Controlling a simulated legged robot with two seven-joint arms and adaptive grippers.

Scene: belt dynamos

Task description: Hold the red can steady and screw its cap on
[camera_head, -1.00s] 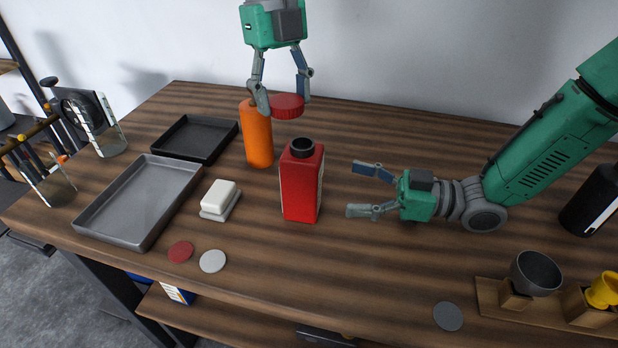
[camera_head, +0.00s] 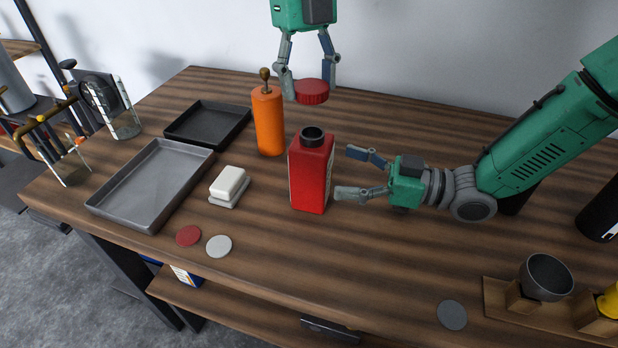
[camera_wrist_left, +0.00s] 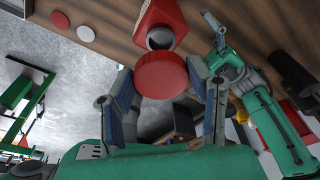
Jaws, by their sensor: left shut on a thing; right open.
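The red can (camera_head: 310,178) stands upright on the wooden table, its dark round neck (camera_head: 312,134) uncovered. The red cap (camera_head: 312,92) is between the fingers of my left gripper (camera_head: 308,80), which is shut on it above and a little behind the can. In the left wrist view the cap (camera_wrist_left: 162,75) is in front of the can (camera_wrist_left: 158,22) and overlaps its neck. My right gripper (camera_head: 350,172) is open and empty just right of the can, with its fingers pointing left at the can's side. One fingertip is very close to the can; I cannot tell whether it touches.
An orange bottle (camera_head: 268,125) stands close behind and left of the can. A white block (camera_head: 229,182), a grey tray (camera_head: 150,188) and a black tray (camera_head: 205,137) lie left. Flat red (camera_head: 188,236) and white (camera_head: 219,246) discs lie in front.

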